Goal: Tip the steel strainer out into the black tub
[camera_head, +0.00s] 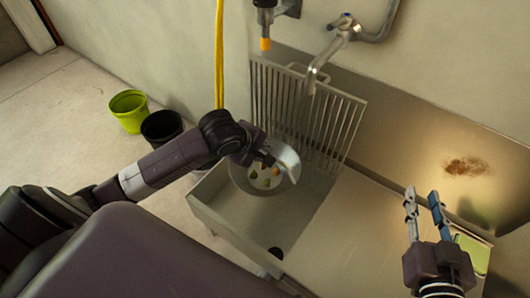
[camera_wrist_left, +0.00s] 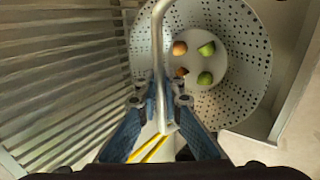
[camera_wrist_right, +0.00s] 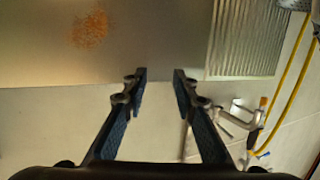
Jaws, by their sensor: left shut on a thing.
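The steel strainer (camera_head: 240,177) is a round perforated bowl held over the sink, with several small green and orange pieces in it. It also shows large in the left wrist view (camera_wrist_left: 245,62), its pieces gathered at the bottom. My left gripper (camera_head: 265,156) is shut on the strainer's wire handle, which runs between the fingers in the left wrist view (camera_wrist_left: 161,100). The black tub (camera_head: 161,125) stands on the floor left of the sink, partly behind my left arm. My right gripper (camera_head: 424,200) is open and empty above the counter; its spread fingers show in the right wrist view (camera_wrist_right: 160,74).
A lime-green bucket (camera_head: 129,109) stands beside the black tub. A slatted metal rack (camera_head: 330,125) rises behind the sink (camera_head: 225,212). A tap (camera_head: 325,55) and a hanging yellow hose (camera_head: 219,55) are close by.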

